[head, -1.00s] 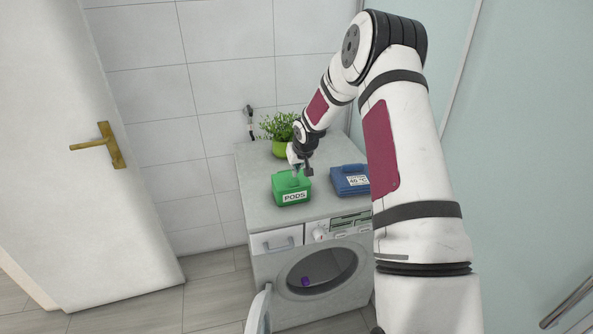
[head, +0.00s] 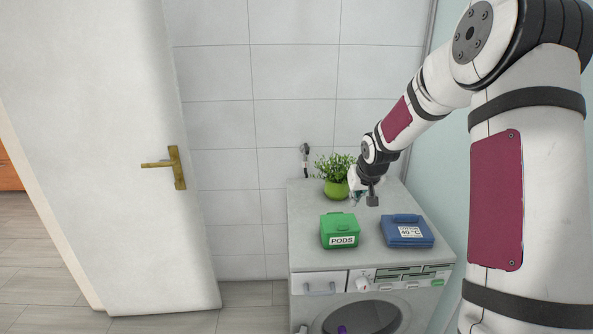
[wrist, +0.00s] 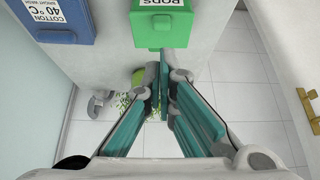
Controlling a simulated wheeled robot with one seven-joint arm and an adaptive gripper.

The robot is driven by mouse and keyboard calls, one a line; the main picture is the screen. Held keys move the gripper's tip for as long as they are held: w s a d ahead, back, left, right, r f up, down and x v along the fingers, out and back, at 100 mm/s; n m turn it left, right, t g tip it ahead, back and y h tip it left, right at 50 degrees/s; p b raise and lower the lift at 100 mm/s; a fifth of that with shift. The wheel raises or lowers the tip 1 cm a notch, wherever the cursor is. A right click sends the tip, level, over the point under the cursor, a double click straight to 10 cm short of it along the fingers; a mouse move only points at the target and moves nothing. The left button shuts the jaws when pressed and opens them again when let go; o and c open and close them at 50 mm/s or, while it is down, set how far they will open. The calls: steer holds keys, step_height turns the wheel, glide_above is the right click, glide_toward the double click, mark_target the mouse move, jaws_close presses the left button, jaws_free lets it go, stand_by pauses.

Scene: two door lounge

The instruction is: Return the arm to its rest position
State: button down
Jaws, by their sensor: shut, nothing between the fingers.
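My arm reaches in from the right in the head view, bent high at the elbow. My gripper (head: 355,187) is small and partly hidden behind my wrist there, in front of the plant's right side and above the appliance top. In the wrist view, my gripper (wrist: 164,70) shows its teal finger pads together at the tips, with nothing between them. The green PODS box (head: 340,231) stands closed on the appliance top, apart from the gripper; it also shows in the wrist view (wrist: 162,28).
The blue 40 °C box (head: 407,232) stands right of the green box. A potted plant (head: 336,188) stands behind on the appliance top (head: 305,215). The washer's round opening (head: 365,318) shows a purple item. A white door (head: 100,160) stands left; floor is free there.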

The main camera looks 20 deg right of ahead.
steer(key=s+a+r+n+b, duration=0.1)
steer(key=s+a+r+n, duration=0.1)
steer(key=s+a+r, duration=1.4)
steer(key=s+a, duration=0.2)
steer(key=s, duration=0.6)
steer(key=s+a+r+y+b, duration=0.1)
steer(key=s+a, duration=0.2)
steer(key=s, duration=0.6)
steer(key=shift+s+a+n, duration=0.15)
steer(key=shift+s+n, duration=0.05)
steer(key=shift+n, duration=0.2)
